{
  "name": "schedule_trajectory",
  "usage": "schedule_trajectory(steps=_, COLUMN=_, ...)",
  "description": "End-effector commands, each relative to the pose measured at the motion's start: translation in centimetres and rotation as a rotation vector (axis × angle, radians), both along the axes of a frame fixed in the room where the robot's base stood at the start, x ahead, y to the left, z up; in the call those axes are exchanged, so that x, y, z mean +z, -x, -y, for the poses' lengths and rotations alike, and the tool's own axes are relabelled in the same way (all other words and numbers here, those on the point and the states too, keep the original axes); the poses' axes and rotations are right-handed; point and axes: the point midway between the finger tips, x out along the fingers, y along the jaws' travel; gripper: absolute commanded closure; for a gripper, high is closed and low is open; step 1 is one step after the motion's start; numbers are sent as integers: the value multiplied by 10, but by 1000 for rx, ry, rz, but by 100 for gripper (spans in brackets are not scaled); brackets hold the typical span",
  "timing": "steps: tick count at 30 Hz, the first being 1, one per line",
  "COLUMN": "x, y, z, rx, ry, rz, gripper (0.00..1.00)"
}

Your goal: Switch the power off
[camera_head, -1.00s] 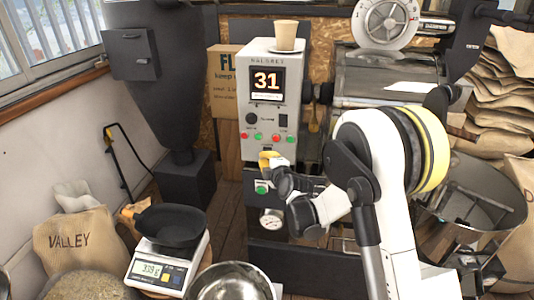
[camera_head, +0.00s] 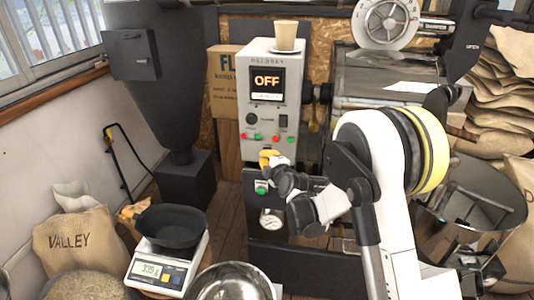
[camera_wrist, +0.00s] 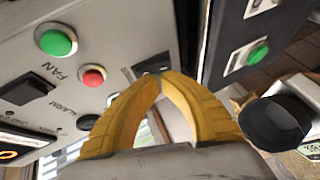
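The grey control box (camera_head: 262,146) stands in the middle of the head view, and its display (camera_head: 266,83) reads OFF. My gripper (camera_head: 268,158) is at the box's lower edge, below its row of red and green buttons. In the wrist view, the yellow fingers (camera_wrist: 157,80) arch together and their tips meet, with nothing seen between them. The tips are against or just in front of a dark switch (camera_wrist: 148,62) on the panel, which they partly hide. I cannot tell whether they touch it. A green button (camera_wrist: 56,42) by the FAN label and a red button (camera_wrist: 92,77) are beside it.
A paper cup (camera_head: 285,35) stands on top of the box. A lower black panel with a green button (camera_head: 261,187) and a round gauge (camera_head: 271,219) is just below my gripper. A scale (camera_head: 160,270) with a black pan (camera_head: 170,229) is at lower left.

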Motion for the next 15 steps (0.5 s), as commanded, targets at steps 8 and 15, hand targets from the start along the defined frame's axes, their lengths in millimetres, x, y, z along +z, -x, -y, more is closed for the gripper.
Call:
schedule_trajectory(steps=8, x=-2, y=10, z=-3, rx=1, ry=1, rz=0, gripper=100)
schedule_trajectory(steps=15, x=-2, y=15, z=-3, rx=0, ry=0, rz=0, gripper=100)
